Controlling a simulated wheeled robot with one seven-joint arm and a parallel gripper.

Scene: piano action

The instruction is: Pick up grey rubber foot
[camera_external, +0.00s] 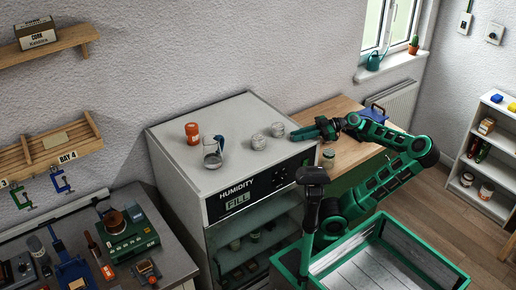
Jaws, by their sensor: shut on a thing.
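My gripper (299,134) reaches left over the right edge of the humidity cabinet's top (222,168). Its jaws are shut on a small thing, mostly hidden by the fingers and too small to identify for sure. I cannot clearly make out the grey rubber foot. Two small pale grey round pieces stand on the cabinet top left of my gripper, one nearer (258,142) and one farther (278,129). Both are apart from the fingers.
An orange jar (192,133) and a glass jug (212,155) stand farther left on the cabinet. A wooden worktop (345,150) lies to the right, with a small round tin (328,155) and a blue box (374,114). The cabinet's front top is clear.

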